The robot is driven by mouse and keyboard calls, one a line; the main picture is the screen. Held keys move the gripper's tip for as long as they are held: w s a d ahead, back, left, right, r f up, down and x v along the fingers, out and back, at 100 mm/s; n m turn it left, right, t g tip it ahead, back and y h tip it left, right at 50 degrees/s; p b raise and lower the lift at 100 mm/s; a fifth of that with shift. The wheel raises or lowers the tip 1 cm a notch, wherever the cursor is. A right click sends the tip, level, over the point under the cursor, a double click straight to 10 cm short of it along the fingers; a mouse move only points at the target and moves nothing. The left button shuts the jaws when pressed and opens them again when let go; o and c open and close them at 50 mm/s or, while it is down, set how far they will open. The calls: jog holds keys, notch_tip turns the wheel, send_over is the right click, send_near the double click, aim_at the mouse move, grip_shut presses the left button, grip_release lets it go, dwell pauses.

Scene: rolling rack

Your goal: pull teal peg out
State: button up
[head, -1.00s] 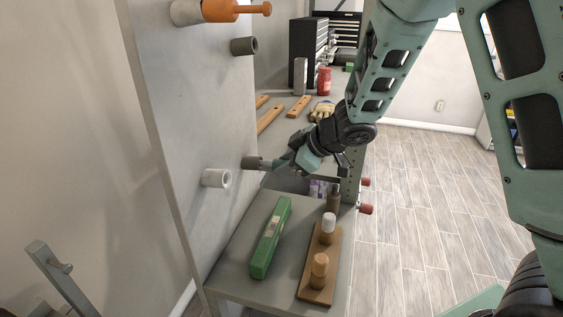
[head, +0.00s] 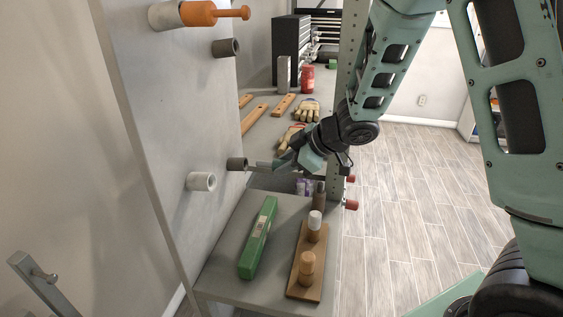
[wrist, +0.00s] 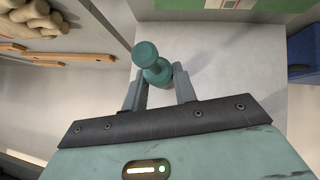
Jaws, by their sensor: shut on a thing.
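The teal peg (wrist: 146,54) shows in the wrist view with its round knob and thicker body between the fingers. My gripper (wrist: 163,88) is shut on it. In the head view my gripper (head: 279,164) is beside the upright grey panel, level with a dark round socket (head: 236,163). A thin teal-grey stretch lies between the socket and the gripper, in line with the socket. I cannot tell whether the peg's far end is still inside the socket.
A white socket (head: 201,181) and another dark socket (head: 225,47) stick out from the panel. An orange peg (head: 213,13) sits in a socket above. Below are a green box (head: 258,238) and a wooden board with pegs (head: 292,290). Red knobs (head: 350,204) stand at right.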

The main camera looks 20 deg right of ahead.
jog(key=shift+s+d, duration=0.15)
jog(key=shift+r, duration=0.15)
jog(key=shift+r+p, duration=3.35)
jog(key=shift+p, duration=0.4)
